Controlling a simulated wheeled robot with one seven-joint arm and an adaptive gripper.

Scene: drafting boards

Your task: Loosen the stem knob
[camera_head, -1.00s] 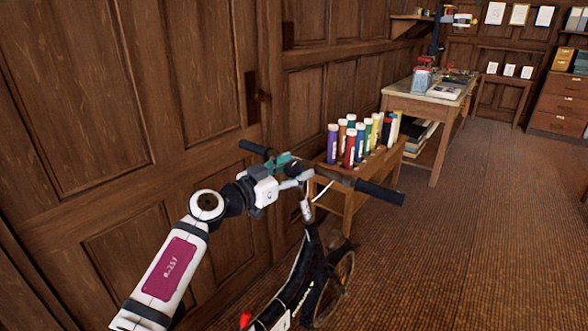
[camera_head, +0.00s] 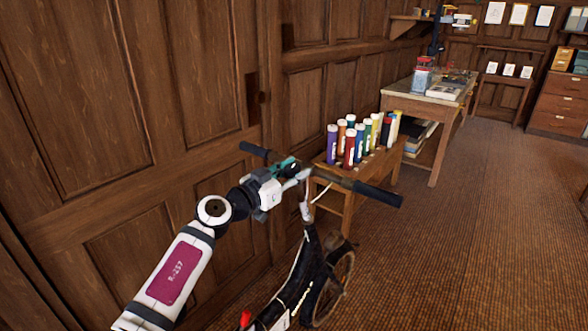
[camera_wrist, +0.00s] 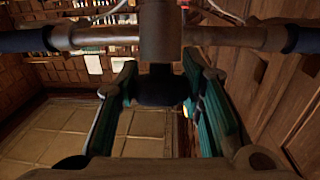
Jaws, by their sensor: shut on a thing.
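The bike-like vehicle (camera_head: 300,285) stands upright in front of the wooden door, its handlebar (camera_head: 335,178) running across with dark grips at both ends. In the wrist view the bar (camera_wrist: 225,37) crosses the top, with a brown stem clamp (camera_wrist: 160,35) at its middle. The dark stem knob (camera_wrist: 160,88) sits just below that clamp. My gripper (camera_wrist: 158,98) has its teal fingers on either side of the knob and is shut on it. In the head view my gripper (camera_head: 290,168) is at the middle of the handlebar; the knob is hard to make out there.
A wooden bench (camera_head: 385,163) with several coloured tubes (camera_head: 350,150) stands close behind the right grip. A desk (camera_head: 428,100) with jars and books is farther back. The panelled door (camera_head: 150,130) is close on the left. Carpet (camera_head: 470,240) is clear on the right.

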